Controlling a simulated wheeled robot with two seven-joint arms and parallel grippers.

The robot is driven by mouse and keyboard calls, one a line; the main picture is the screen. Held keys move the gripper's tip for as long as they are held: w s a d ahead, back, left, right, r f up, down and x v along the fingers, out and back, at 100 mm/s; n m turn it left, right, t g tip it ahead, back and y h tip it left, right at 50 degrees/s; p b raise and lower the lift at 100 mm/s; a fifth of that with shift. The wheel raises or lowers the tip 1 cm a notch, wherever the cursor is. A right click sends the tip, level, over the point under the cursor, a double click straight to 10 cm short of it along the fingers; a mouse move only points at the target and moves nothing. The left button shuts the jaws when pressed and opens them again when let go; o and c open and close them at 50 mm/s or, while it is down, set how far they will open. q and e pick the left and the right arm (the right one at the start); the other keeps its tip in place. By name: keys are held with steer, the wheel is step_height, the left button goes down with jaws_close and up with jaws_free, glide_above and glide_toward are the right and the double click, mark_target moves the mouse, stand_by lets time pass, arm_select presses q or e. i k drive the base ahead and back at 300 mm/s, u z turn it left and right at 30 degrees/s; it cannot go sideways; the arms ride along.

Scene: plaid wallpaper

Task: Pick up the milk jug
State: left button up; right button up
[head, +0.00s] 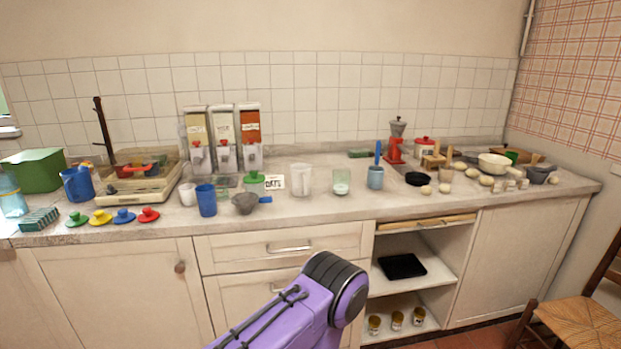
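I cannot tell for sure which vessel is the milk jug. A clear, whitish jug (302,180) stands upright near the middle of the counter. Just right of it is a glass (341,183) with white contents at its bottom. A blue jug (77,185) stands at the far left beside the dish rack. Neither gripper is in view; only a purple arm link of mine with a black joint shows at the bottom centre, in front of the drawers.
The counter (320,212) is crowded. A blue cup (206,200), a grey strainer (245,204) and a light-blue pot (375,178) stand near the jug. Dispensers (223,140) stand behind. A chair (580,325) is at lower right. The counter's front edge near the middle is clear.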

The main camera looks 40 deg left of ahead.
mark_target(300, 172)
steer(key=u, duration=0.5)
steer(key=i, duration=0.7)
steer(key=u, duration=0.65)
